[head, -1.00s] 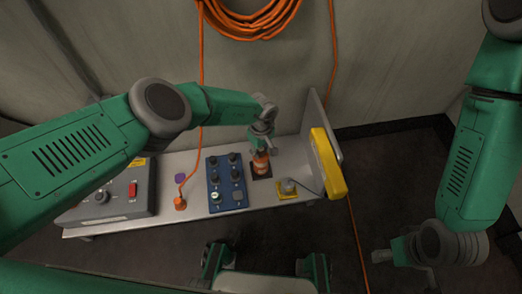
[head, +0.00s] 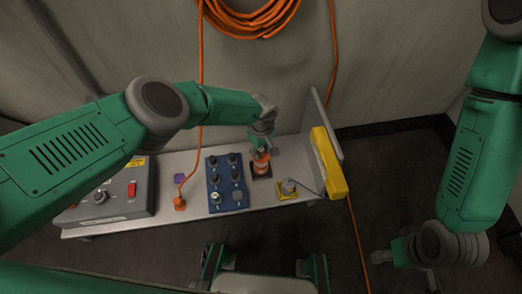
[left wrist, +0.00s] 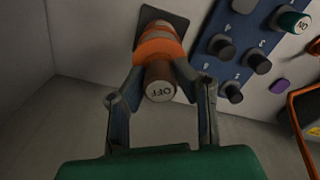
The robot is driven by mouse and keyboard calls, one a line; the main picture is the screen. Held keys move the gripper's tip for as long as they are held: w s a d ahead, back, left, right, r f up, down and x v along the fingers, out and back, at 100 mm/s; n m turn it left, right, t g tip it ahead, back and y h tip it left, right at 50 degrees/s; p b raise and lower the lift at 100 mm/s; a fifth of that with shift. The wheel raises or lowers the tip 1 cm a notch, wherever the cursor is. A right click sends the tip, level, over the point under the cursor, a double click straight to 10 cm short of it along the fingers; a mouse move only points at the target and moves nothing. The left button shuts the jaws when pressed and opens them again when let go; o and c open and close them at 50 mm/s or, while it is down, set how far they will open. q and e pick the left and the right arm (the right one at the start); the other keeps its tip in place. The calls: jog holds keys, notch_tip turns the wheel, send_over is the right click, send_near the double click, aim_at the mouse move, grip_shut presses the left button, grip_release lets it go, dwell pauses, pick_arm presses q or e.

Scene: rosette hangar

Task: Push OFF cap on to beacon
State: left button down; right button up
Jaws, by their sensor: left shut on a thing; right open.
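The OFF cap (left wrist: 160,84) is a brown cylinder with a pale face marked OFF in the left wrist view. My left gripper (left wrist: 162,88) is shut on it, one finger on each side. The beacon (left wrist: 158,45) is orange with pale bands on a dark square base; it also shows in the head view (head: 261,164), directly below my left gripper (head: 262,149). The cap lines up with the beacon and appears to meet its end, but I cannot tell whether it is fully seated. My right gripper (head: 384,257) is open and empty at the lower right, away from the bench.
A blue panel (head: 226,173) with several numbered caps, including a green ON cap (left wrist: 291,22), lies beside the beacon. A grey control box (head: 130,200), an orange plug (head: 180,203), a yellow-based fitting (head: 287,190) and an upright yellow unit (head: 327,163) also occupy the bench.

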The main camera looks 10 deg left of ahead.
pick_arm(q)
jog(key=c, duration=1.2)
grip_release()
notch_tip(320, 180, up, 12)
jog(key=shift+w+f, duration=0.1)
